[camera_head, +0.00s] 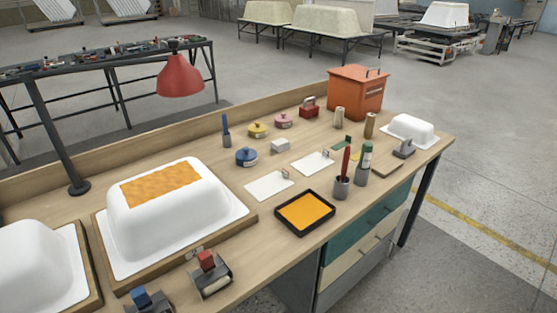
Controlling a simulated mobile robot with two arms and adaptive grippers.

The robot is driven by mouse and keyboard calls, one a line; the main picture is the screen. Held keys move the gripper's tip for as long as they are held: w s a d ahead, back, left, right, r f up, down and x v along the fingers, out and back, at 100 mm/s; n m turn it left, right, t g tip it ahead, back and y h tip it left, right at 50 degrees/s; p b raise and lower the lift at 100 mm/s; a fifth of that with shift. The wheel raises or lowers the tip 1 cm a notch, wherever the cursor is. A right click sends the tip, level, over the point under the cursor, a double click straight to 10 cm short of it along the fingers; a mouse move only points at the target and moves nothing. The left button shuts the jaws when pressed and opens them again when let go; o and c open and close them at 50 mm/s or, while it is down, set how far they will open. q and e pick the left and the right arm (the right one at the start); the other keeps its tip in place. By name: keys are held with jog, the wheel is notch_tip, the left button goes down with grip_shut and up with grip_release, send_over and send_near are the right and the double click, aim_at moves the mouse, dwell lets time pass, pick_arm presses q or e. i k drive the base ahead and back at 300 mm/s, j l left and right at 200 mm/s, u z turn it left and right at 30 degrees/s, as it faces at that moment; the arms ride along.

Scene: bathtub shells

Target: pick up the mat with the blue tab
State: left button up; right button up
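Two flat white mats lie on the wooden workbench (165,258). The nearer mat (266,187) lies left of the black tray, and the farther mat (311,164) lies behind the tray. A small green flat piece (341,142) lies beyond the farther mat, partly hidden by the red handle in front. Neither of my grippers is in view.
White tub moulds (128,247) fill the left. A red lamp (180,76) overhangs the back; an orange box (357,92) stands behind.

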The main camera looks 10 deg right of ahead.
aim_at(309, 165)
jog(key=i+l+u, duration=0.15)
jog(key=l+u, duration=0.15)
jog(key=i+l+u, duration=0.1)
jog(key=l+u, duration=0.2)
jog(key=l, duration=0.15)
jog(key=l+u, duration=0.3)
jog(key=i+l, duration=0.05)
jog(key=l, duration=0.05)
